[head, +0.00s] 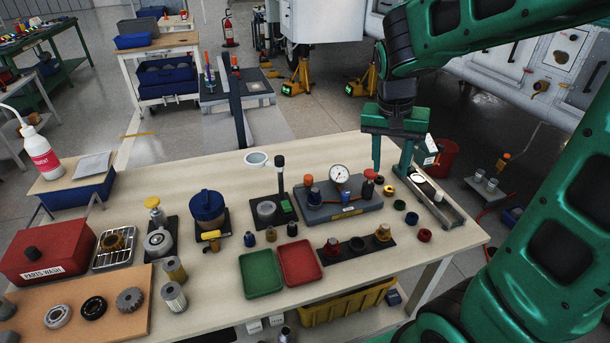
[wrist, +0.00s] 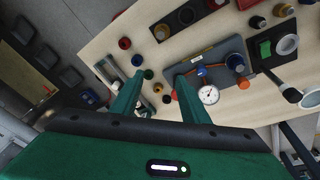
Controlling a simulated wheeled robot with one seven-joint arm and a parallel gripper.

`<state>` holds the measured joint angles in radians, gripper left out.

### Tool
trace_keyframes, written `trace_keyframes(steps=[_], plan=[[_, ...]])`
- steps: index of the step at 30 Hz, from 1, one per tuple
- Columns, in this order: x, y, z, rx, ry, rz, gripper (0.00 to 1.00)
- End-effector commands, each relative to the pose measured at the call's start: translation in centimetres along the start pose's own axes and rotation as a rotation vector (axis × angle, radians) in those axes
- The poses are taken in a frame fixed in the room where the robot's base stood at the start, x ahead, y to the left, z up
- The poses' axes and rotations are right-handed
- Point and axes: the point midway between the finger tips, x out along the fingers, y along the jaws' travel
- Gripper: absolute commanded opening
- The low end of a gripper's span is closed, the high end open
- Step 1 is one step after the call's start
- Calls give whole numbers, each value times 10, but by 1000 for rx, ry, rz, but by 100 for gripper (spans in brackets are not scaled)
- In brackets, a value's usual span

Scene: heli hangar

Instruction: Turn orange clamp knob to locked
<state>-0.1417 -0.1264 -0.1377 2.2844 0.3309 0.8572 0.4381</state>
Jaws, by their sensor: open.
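The orange knob (head: 309,179) stands at the left end of a grey fixture plate (head: 345,210) on the bench. In the wrist view the orange knob (wrist: 235,62) is right of the fingers, past the blue knob (wrist: 201,71) and gauge (wrist: 208,94). My gripper (head: 390,173) is open and empty above the fixture's right end, apart from the orange knob. I cannot tell the knob's lock position.
Small coloured caps (head: 411,218) and a grey channel tray (head: 435,200) lie right of the fixture. A dark strip with fittings (head: 357,245), a red tray (head: 300,262) and a green tray (head: 261,273) are in front. A black-handled post (head: 280,170) stands left of the fixture.

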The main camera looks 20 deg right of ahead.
Motion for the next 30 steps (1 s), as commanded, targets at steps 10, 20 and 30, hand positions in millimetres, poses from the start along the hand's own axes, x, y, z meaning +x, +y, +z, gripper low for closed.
trace_keyframes(steps=[10, 20, 30], plan=[[14, -188, -13, 73, 163, -43, 41], [26, -234, -6, 103, 198, -69, 41], [81, -235, -18, 104, 195, -64, 41]])
